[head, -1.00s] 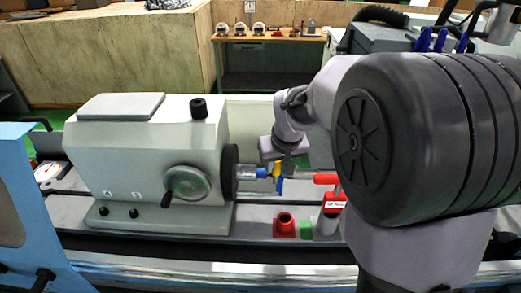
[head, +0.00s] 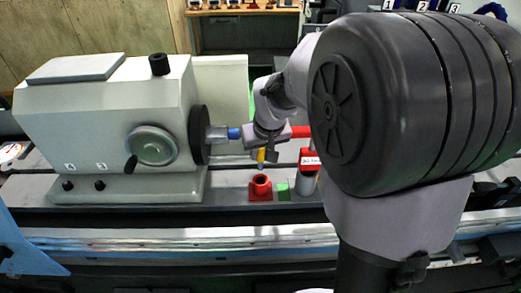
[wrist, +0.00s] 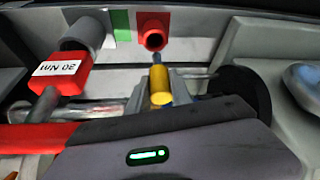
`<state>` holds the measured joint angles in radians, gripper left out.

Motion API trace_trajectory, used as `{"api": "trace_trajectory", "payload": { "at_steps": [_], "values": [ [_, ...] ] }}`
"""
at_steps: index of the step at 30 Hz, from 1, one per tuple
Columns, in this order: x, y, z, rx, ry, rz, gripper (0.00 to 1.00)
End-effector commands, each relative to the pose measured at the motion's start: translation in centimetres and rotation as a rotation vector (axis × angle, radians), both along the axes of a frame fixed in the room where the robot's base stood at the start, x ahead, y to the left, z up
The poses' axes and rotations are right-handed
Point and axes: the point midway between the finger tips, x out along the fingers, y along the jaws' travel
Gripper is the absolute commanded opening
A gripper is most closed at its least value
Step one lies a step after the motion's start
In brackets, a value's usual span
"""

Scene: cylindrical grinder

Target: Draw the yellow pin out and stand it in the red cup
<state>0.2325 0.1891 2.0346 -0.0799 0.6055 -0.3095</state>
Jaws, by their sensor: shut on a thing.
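The yellow pin (head: 261,155) is held below my gripper (head: 262,143), pointing down with a grey-blue tip. My gripper is shut on it.
A red bar (head: 301,131) is right of my gripper. The headstock (head: 110,125) with a blue-tipped spindle (head: 235,133) is at left.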

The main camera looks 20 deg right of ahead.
Motion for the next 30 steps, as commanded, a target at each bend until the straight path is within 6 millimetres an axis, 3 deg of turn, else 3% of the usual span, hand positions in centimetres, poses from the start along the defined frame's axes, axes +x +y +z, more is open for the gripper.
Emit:
{"api": "trace_trajectory", "payload": {
  "at_steps": [3,7,30],
  "values": [
    [0.0,0.0,-2.1,0.0,-0.001,0.0,0.0],
    [0.0,0.0,-3.0,0.0,-0.001,0.0,0.0],
    [0.0,0.0,-3.0,0.0,-0.001,0.0,0.0]
  ]
}}
